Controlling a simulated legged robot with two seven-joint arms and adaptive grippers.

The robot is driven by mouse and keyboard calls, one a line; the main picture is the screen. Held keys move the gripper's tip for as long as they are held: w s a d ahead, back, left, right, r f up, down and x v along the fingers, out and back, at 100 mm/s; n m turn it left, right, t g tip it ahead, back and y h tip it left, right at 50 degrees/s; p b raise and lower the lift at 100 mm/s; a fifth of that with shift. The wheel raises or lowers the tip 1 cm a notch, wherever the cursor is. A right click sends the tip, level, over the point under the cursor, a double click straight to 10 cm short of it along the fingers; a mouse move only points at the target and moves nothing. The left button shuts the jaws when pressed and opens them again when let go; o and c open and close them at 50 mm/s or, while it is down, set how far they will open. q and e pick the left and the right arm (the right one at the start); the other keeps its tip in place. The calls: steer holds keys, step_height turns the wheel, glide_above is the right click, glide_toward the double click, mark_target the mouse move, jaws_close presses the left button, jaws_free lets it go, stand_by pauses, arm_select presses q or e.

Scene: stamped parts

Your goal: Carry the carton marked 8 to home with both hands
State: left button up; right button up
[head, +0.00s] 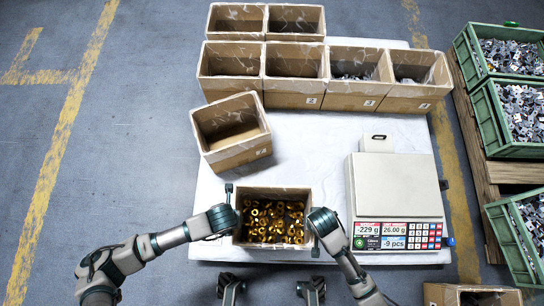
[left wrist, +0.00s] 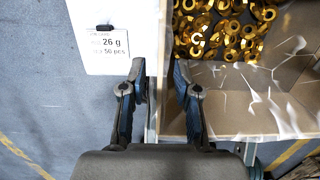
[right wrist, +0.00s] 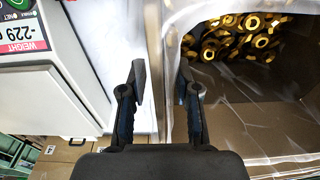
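An open brown carton (head: 272,244) full of gold ring-like parts (head: 272,220) stands at the front of the white table, between my grippers. Its number is not visible, so I cannot tell if it is 8. My left gripper (head: 232,205) is at its left wall. In the left wrist view the fingers (left wrist: 160,85) are open, one on either side of the wall (left wrist: 153,115). My right gripper (head: 318,222) is at its right wall. In the right wrist view its fingers (right wrist: 162,85) are also open astride the wall (right wrist: 167,110). No place marked home is readable.
A scale (head: 396,190) reading -229 g stands close to the right. A tilted empty carton (head: 235,155) stands behind. Several cartons (head: 295,98) line the back. Green crates (head: 490,115) of metal parts are far right.

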arm_select(q)
steer(key=r, duration=0.7)
steer(key=shift+s+r, duration=0.2)
steer(key=shift+s, duration=0.15)
steer(key=shift+r, duration=0.15)
arm_select(e)
steer(key=r, duration=1.1)
steer(key=shift+s, duration=0.4)
steer(key=shift+s+r, duration=0.15)
steer(key=shift+r, duration=0.3)
